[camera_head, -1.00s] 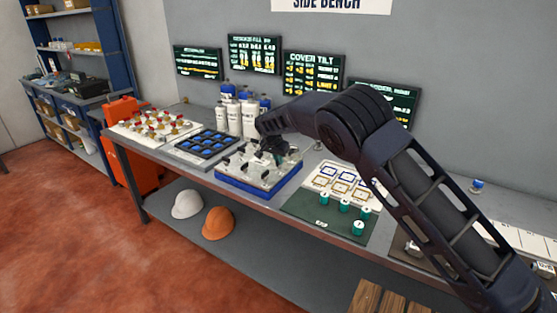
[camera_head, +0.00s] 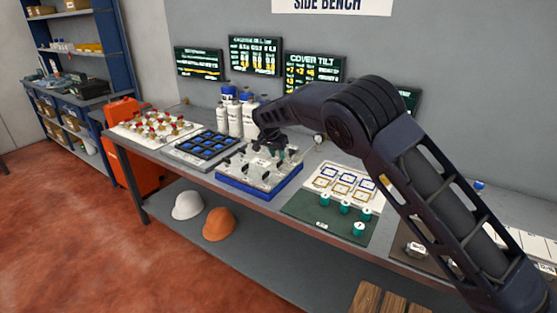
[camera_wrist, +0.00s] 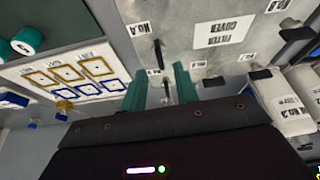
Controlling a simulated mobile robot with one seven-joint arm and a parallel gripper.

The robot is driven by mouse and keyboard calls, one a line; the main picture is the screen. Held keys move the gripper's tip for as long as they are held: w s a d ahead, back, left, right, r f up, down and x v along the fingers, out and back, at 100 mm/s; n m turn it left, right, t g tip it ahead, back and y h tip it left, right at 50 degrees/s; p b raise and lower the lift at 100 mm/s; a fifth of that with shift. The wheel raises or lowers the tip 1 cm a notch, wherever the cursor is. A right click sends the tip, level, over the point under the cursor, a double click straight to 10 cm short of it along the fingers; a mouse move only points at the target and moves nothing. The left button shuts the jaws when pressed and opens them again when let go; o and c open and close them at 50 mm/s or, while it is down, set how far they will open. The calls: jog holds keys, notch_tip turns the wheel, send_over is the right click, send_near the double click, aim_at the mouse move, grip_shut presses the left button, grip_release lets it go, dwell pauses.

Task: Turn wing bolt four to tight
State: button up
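The metal filter cover (camera_head: 236,172) sits on a blue base (camera_head: 256,189) on the bench, with several dark wing bolts around it. In the wrist view the cover (camera_wrist: 185,35) fills the upper middle, with its label upside down. One wing bolt (camera_wrist: 158,53) stands clear ahead of my gripper (camera_wrist: 161,86). My gripper's two teal fingers are apart, low over the cover's edge, and a thin dark wing (camera_wrist: 166,90) shows between them. I cannot tell whether the fingers touch it. Its number tag is too small to read surely. In the head view my arm partly hides the cover's far side.
White bottles (camera_head: 235,120) stand behind the cover. A dark tray with blue cells (camera_head: 207,147) lies to its left. A green mat (camera_head: 318,215) with teal-capped pieces and a card of framed squares (camera_head: 340,182) lie to its right. Wall screens (camera_head: 315,72) hang behind.

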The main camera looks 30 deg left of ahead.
jog(key=v, duration=0.6)
jog(key=shift+d+r, duration=0.1)
jog(key=shift+r, duration=0.05)
dwell(0.3)
